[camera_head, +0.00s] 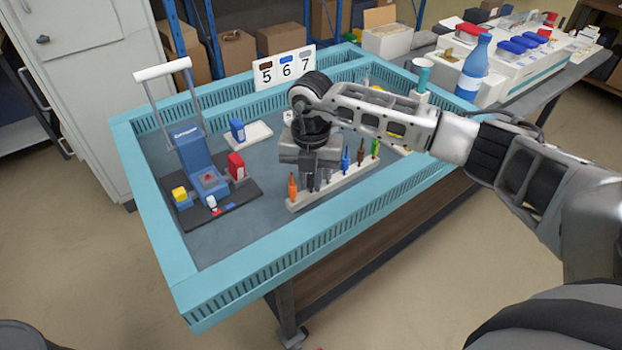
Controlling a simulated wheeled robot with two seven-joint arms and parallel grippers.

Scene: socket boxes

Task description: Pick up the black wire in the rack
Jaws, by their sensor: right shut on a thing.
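A white rack (340,184) stands in the teal-walled tray and holds a row of upright wires. The orange wire (292,188) is at its left end, with the blue wire (345,159), the brown wire (361,152) and the green wire (375,147) to the right. My right gripper (316,183) points down over the left half of the rack, between the orange and blue wires. It is shut on the black wire, which is mostly hidden by the fingers. I cannot tell whether that wire is clear of the rack. My left gripper is not in view.
A blue device with a tall handle (198,148) stands left in the tray (148,200), with yellow and red blocks (236,166) near it. A blue bottle (473,68) is beyond the tray's right side.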

